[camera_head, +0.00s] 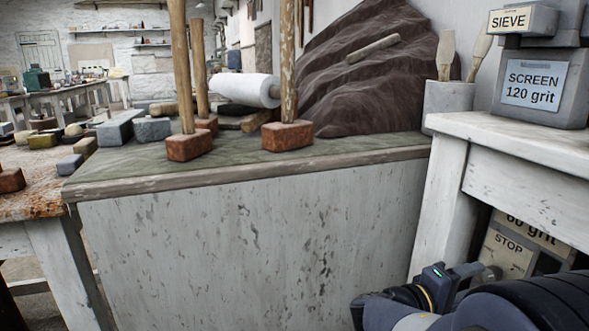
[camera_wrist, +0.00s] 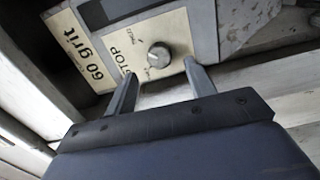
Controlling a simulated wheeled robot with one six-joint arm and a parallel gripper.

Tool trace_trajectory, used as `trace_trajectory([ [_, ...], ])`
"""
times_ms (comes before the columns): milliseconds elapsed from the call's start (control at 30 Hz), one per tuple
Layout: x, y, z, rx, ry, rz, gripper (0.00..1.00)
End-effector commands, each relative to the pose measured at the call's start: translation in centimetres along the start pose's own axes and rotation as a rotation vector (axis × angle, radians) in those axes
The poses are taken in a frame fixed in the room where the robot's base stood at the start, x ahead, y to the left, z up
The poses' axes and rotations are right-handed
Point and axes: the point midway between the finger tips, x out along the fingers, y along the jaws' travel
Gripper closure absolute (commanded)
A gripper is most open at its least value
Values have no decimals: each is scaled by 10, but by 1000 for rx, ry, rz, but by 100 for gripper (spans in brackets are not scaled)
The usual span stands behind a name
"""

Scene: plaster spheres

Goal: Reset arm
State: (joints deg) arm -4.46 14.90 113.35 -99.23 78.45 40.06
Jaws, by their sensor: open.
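My gripper (camera_wrist: 162,90) shows in the wrist view with its two fingers apart and nothing between them. Past the fingertips is a grey control box with a pale panel (camera_wrist: 108,38), marked "60 grit" and "STOP", with a round knob (camera_wrist: 159,55). I cannot tell whether a fingertip touches the panel. In the head view my arm (camera_head: 480,305) reaches in from the lower right. The same panel (camera_head: 510,248) shows there under the white table, partly hidden by my arm. My fingers do not show clearly in the head view.
The white table (camera_head: 535,150) on the right carries a grey box labelled "SCREEN 120 grit" (camera_head: 533,86) and a pot of brushes (camera_head: 447,98). A bench (camera_head: 240,235) with mallets (camera_head: 287,135), a white roll (camera_head: 240,87) and a brown draped mound (camera_head: 370,85) fills the middle.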

Motion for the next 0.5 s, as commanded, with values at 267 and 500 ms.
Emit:
trace_trajectory([
  [267, -39, 2, -1, 0, 4, 0, 48],
  [500, -43, -2, 1, 2, -5, 0, 48],
])
